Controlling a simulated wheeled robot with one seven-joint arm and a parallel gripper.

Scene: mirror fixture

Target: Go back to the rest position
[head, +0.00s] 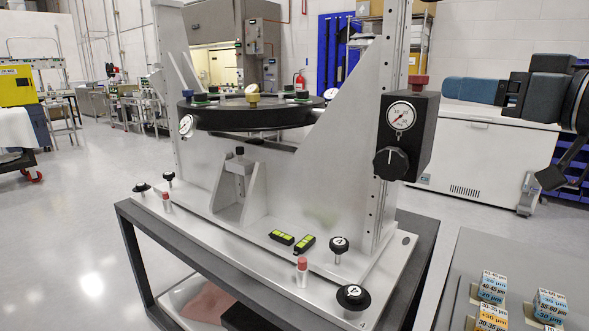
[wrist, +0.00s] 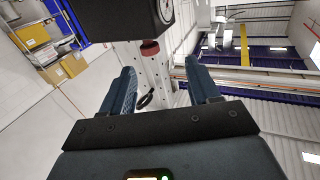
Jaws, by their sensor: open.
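My gripper (wrist: 162,82) shows in the wrist view with its two blue fingers spread apart and nothing between them. Beyond the fingers are the fixture's pale upright with holes and the black gauge block (wrist: 125,15) with a red knob under it. In the head view, part of my arm shows at the right edge, to the right of the mirror fixture (head: 285,215) and apart from it. The fixture carries a round black-rimmed mirror (head: 255,118) and a black block with a gauge and dial (head: 405,140).
The fixture stands on a dark-framed cart (head: 150,235). Two black-and-green pieces (head: 304,245) lie on its plate, near black knobs (head: 353,297). A grey table at lower right holds several small labelled boxes (head: 550,305). A white chest (head: 485,150) stands behind. Floor at left is clear.

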